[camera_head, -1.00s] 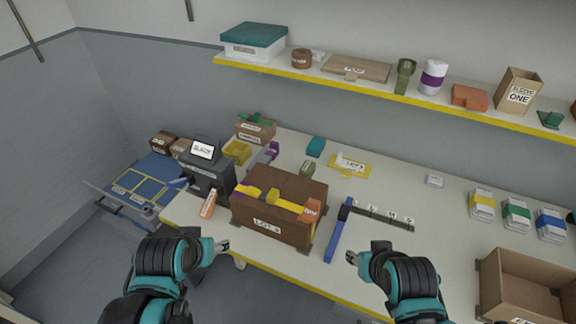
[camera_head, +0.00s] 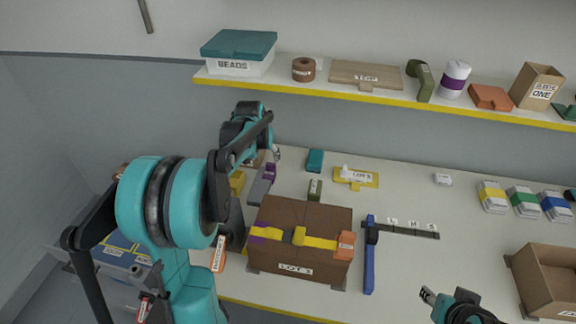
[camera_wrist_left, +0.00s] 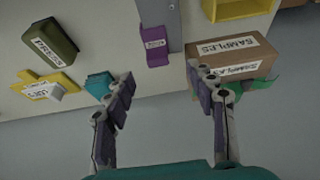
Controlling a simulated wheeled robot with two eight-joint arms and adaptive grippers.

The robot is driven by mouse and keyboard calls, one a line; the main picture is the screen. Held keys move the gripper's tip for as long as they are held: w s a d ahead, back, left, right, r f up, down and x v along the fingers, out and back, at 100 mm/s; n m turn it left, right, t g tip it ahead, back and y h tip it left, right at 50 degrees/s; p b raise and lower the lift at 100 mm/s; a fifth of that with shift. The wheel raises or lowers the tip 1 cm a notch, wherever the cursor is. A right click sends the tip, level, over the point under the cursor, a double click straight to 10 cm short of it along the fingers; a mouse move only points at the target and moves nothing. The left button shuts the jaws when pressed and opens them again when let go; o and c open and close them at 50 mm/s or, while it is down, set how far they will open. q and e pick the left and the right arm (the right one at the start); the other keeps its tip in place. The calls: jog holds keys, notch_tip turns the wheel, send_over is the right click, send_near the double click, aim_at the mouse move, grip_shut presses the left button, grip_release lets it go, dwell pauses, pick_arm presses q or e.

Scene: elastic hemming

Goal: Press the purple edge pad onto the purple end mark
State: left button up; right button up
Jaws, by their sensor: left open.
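A small purple pad (camera_head: 270,171) with a white label stands beside a grey block behind the brown LOT 3 box (camera_head: 303,214). In the left wrist view the purple pad (camera_wrist_left: 156,48) lies ahead of my left gripper (camera_wrist_left: 162,80), whose two fingers are spread and empty. The pad is apart from the fingers. A purple patch (camera_head: 259,239) shows at the left end of the yellow band (camera_head: 318,242) on the box front. My left arm hides part of the bench in the head view. My right gripper (camera_head: 428,295) is at the lower right, too small to judge.
A SAMPLES carton (camera_wrist_left: 235,58) and a yellow bin (camera_wrist_left: 237,7) stand near my left gripper. A green PRESS block (camera_wrist_left: 50,43), a yellow plate (camera_head: 357,178) and a teal block (camera_head: 315,160) lie nearby. A blue-handled tool (camera_head: 369,262) lies right of the box. A shelf (camera_head: 390,98) overhangs the back.

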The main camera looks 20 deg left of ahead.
aim_at(270, 166)
pick_arm(q)
jog(key=x, duration=0.1)
jog(key=b+x, duration=0.1)
jog(key=shift+w+d+f, duration=0.2)
jog(key=shift+d+f, duration=0.05)
jog(key=b+x, duration=0.2)
jog(key=x, duration=0.2)
jog(key=shift+f, duration=0.2)
jog(key=shift+w+a+f, duration=0.1)
jog(key=shift+w+f, duration=0.15)
jog(key=shift+f, duration=0.15)
jog(key=shift+s+r, duration=0.1)
jog(key=shift+c, duration=0.9)
jog(key=c, duration=0.9)
